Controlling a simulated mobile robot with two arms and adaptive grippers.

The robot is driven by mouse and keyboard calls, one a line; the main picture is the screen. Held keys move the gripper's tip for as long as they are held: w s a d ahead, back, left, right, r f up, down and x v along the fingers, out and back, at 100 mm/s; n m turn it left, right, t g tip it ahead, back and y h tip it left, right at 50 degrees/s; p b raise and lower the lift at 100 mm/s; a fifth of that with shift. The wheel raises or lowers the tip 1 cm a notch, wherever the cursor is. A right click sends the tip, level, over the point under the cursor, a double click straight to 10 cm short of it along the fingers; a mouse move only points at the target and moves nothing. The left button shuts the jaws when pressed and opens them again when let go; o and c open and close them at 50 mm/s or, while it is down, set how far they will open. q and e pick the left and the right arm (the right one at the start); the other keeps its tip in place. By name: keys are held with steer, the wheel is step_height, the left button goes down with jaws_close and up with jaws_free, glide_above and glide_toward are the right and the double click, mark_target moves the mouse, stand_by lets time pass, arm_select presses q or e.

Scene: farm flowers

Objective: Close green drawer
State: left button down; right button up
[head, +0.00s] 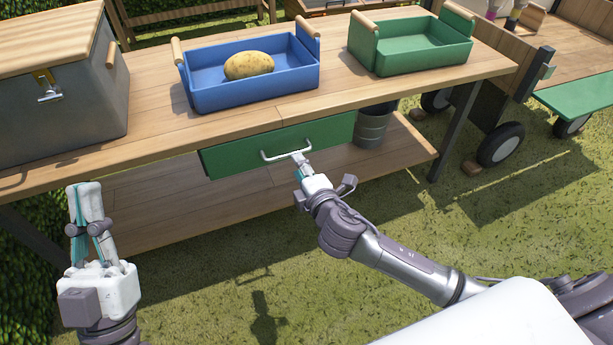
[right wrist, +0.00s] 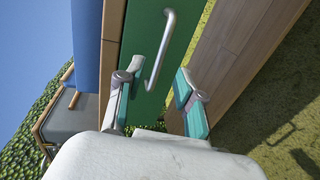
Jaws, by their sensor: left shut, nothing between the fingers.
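The green drawer (head: 235,157) sits under the front edge of the wooden table, with a pale bar handle (head: 285,151) on its front. Its front looks about flush with the tabletop edge; I cannot tell whether a small gap is left. My right gripper (head: 302,165) is at the handle's right end in the head view. In the right wrist view the gripper (right wrist: 155,100) is open, its fingers spread on both sides of the handle (right wrist: 160,50) and short of the drawer front (right wrist: 143,40). My left gripper (head: 88,186) is shut and empty, pointing up left of the drawer.
On the tabletop (head: 150,125) stand a grey chest (head: 75,110), a blue tray (head: 255,95) holding a potato (head: 249,65), and a green tray (head: 420,58). A metal bucket (head: 372,128) stands on the lower shelf (head: 200,205) right of the drawer. Open grass lies in front.

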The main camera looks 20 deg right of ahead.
steer(key=v, duration=0.4)
steer(key=shift+s, duration=0.1)
stand_by(0.3)
